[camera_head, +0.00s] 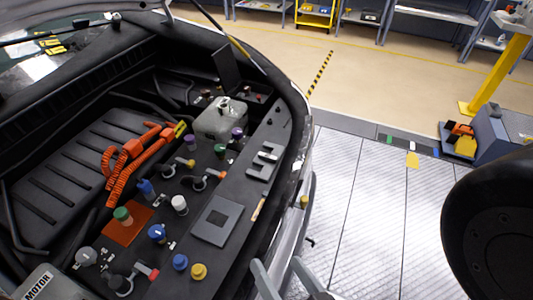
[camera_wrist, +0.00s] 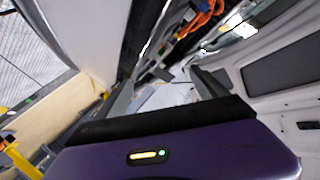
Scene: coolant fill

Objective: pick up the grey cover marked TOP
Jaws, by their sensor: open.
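I cannot read the word TOP anywhere. A flat grey square plate (camera_head: 231,236) with a smaller square in its middle lies on the dark engine-bay ledge in the head view; no lettering on it is legible, so I cannot tell whether it is the cover. A grey block marked MOTOR (camera_head: 38,284) is cut off at the bottom left corner. My gripper (camera_head: 276,263) is at the bottom edge of the head view, right of and nearer than the square plate, its two grey fingers apart and empty. The fingers also show in the wrist view (camera_wrist: 165,88).
Coloured caps, including a blue one (camera_head: 180,262) and a yellow one (camera_head: 199,271), stand close to the plate. A grey slotted bracket (camera_head: 264,161), a grey tank (camera_head: 220,121) and orange cables (camera_head: 122,174) lie farther back.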

